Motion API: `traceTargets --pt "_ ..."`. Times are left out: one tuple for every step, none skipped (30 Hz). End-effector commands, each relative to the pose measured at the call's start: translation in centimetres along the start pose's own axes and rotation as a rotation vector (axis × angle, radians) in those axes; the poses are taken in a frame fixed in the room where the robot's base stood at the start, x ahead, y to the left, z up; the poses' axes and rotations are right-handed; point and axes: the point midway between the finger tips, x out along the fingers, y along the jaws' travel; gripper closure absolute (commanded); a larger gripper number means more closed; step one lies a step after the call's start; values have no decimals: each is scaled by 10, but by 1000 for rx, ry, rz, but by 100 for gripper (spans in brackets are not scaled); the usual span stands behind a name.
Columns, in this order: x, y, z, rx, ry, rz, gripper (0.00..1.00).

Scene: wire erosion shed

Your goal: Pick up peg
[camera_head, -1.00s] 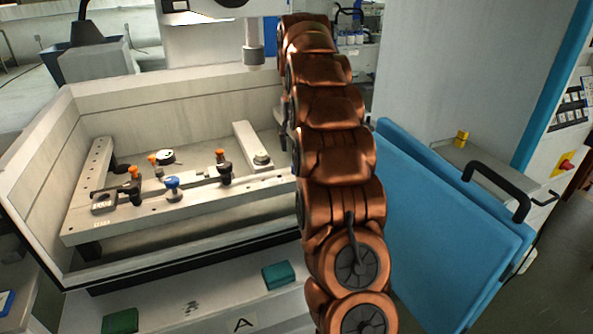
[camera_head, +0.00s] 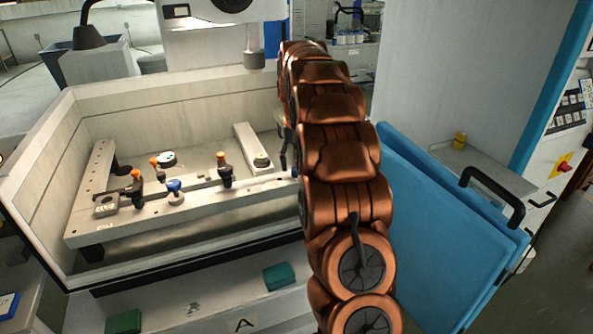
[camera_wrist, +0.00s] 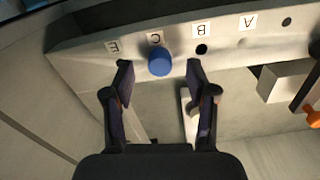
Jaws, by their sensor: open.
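A blue round peg (camera_wrist: 159,62) stands in the pale fixture rail (camera_wrist: 235,60), beside the label C, in the wrist view. My gripper (camera_wrist: 158,78) is open and empty. Its two dark fingers lie to the left and right of the peg in the picture, with gaps on both sides. The wrist view does not settle the height between fingertips and peg. In the head view a small bit of blue (camera_head: 295,172) shows at the rail's right end, mostly hidden by my arm; my gripper is largely hidden there too.
An empty dark hole (camera_wrist: 202,49) lies by label B. A blue-topped knob (camera_head: 174,191) and orange-topped clamps (camera_head: 223,170) stand on the fixture frame to the left. The machine tank wall (camera_head: 170,105) surrounds them. Blue door panels (camera_head: 435,225) are close on my arm's right.

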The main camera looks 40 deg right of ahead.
Motion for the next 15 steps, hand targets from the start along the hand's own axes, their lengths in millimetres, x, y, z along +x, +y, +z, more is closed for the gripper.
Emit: traceTargets --pt "4 0 1 1 -4 0 43" --pt "7 0 1 1 -2 0 43" --pt "12 0 0 1 -1 0 43" --pt "14 0 0 1 -2 0 43" --pt "17 0 0 1 -2 0 43" --pt "20 0 0 1 -1 0 43" --pt "21 0 0 1 -1 0 43" --pt "22 0 0 1 0 0 43" --pt "24 0 0 1 1 0 43" --pt "24 0 0 1 1 0 43" --pt "24 0 0 1 2 0 43" --pt "24 0 0 1 2 0 43" --pt "24 0 0 1 2 0 43" --pt "24 0 0 1 2 0 43" --pt "24 0 0 1 2 0 45"
